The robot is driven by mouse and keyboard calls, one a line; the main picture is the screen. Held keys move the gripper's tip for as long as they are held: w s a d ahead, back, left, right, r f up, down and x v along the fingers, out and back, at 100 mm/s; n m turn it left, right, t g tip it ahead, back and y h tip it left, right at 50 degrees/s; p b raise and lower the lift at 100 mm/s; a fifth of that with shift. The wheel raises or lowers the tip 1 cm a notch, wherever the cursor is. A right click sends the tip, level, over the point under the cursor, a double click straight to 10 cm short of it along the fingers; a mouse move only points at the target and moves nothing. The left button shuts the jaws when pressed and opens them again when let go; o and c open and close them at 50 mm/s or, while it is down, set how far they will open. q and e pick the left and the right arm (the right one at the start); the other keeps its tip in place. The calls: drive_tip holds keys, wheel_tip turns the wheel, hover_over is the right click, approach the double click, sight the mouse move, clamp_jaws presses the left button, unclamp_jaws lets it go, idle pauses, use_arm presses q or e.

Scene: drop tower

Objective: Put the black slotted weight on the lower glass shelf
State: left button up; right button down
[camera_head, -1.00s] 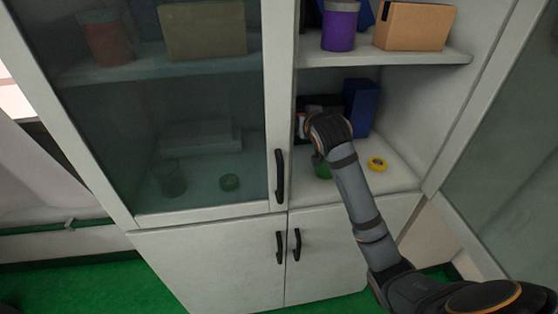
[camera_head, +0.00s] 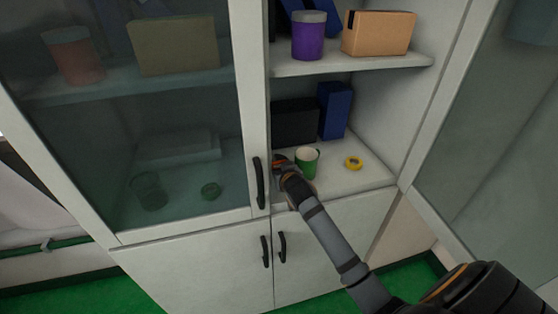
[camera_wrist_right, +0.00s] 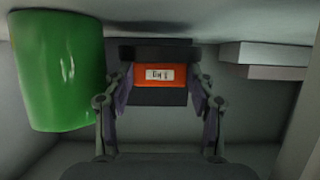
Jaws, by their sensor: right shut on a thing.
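The black slotted weight (camera_wrist_right: 160,97) with an orange label fills the middle of the right wrist view. My right gripper (camera_wrist_right: 160,82) has a finger on either side of it and is shut on it. In the head view my right gripper (camera_head: 279,160) is at the front left of the open side's lower compartment, left of the green cup; my wrist largely hides its fingers and the weight. The lower shelf (camera_head: 350,182) is pale. I cannot tell whether the weight touches it. My left gripper is not in view.
The green cup (camera_head: 307,162) stands close beside my right gripper. A yellow ring (camera_head: 353,163) lies farther right, with bare shelf around it. A blue box (camera_head: 335,110) and a black box (camera_head: 296,122) stand behind. The shut left glass door's frame (camera_head: 256,110) borders the opening.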

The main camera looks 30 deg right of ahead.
drive_tip(key=shift+f, duration=0.95)
drive_tip(key=c, duration=0.7)
unclamp_jaws()
drive_tip(key=shift+s+f, duration=0.1)
drive_tip(key=shift+f, duration=0.1)
drive_tip(key=shift+r, duration=0.1)
drive_tip(key=shift+s+a, duration=0.1)
drive_tip(key=shift+s, duration=0.2)
drive_tip(key=b+v, duration=0.1)
drive_tip(key=v, duration=1)
drive_tip(key=shift+s+r+b, duration=0.15)
drive_tip(key=shift+r+b, duration=0.05)
drive_tip(key=shift+b, duration=0.15)
drive_tip(key=shift+f, duration=0.1)
